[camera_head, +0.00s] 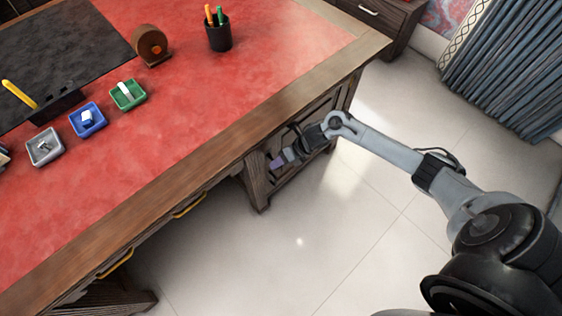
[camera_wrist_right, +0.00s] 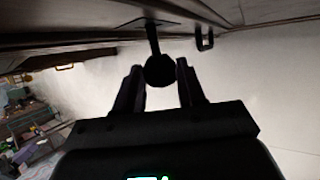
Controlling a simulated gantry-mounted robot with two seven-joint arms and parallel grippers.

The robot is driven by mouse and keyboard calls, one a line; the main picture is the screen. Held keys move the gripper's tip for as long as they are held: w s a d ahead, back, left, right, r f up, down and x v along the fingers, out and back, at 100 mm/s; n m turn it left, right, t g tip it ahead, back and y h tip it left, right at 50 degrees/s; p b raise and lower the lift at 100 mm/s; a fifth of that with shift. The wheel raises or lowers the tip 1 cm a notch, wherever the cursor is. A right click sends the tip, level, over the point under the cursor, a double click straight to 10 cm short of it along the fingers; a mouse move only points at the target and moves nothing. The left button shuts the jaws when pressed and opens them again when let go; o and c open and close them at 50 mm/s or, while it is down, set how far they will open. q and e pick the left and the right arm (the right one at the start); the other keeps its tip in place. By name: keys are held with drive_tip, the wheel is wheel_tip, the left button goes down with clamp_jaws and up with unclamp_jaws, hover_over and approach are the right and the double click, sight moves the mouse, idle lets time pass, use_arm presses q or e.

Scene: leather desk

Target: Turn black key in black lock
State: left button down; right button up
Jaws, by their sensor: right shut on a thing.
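My right gripper (camera_head: 278,161) reaches under the desk's front edge, beside the desk's wooden side panel. In the right wrist view, its two fingers (camera_wrist_right: 160,84) stand on either side of the round head of the black key (camera_wrist_right: 160,71), shut on it. The key's thin shaft runs up to a dark plate, which looks like the black lock (camera_wrist_right: 150,22), on the wooden surface. Whether the key is turned, I cannot tell. In the head view, the key and lock are hidden or too small to make out. My left gripper is not in view.
The wooden desk (camera_head: 205,150) has a red leather top with small trays, a pen cup (camera_head: 218,35) and a round brown object (camera_head: 150,44). Yellow drawer handles (camera_head: 190,206) sit on its front. A dark U-shaped handle (camera_wrist_right: 205,40) is near the key.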

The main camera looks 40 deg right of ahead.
drive_tip(key=shift+w, duration=0.1)
drive_tip(key=shift+d+f+y+b, duration=0.1)
drive_tip(key=shift+y+b, duration=0.2)
drive_tip(key=shift+b, duration=0.3)
drive_tip(key=shift+w+d+m+y+b, duration=0.1)
drive_tip(key=shift+m+y+b, duration=0.3)
drive_tip(key=shift+y+b, duration=0.7)
drive_tip(key=shift+b, duration=0.35)
drive_tip(key=shift+t, duration=0.3)
